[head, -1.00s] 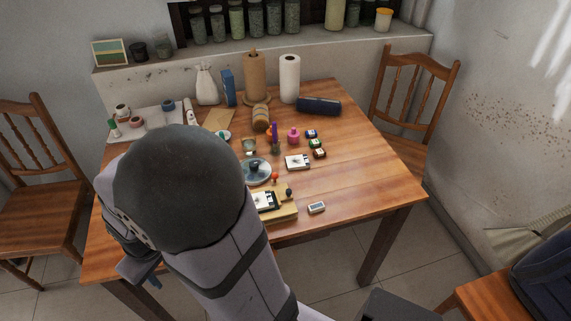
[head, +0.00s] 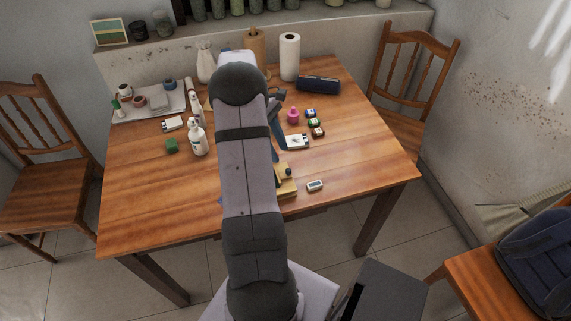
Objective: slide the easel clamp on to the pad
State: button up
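My arm crosses the middle of the table and hides much of it. Part of what looks like my gripper (head: 276,125) shows at the arm's right edge, a blue-grey piece pointing down; whether it is open or holds anything cannot be told. A yellowish wooden stand with a dark knob (head: 286,186), perhaps the easel, shows only its right end beside my arm near the front edge. The clamp and any pad on this stand are hidden. A small white pad-like card with a dark picture (head: 297,141) lies flat behind the stand, right of the gripper piece.
A pink bottle (head: 293,116) and small jars (head: 314,122) stand behind the card. A small white device (head: 315,185) lies right of the stand. The table's right (head: 365,145) and front left are clear.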

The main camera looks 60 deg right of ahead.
aim_at(288, 170)
jog(key=shift+p+x, duration=1.15)
jog(key=shift+x, duration=2.55)
jog(key=shift+r, duration=0.1)
grip_shut()
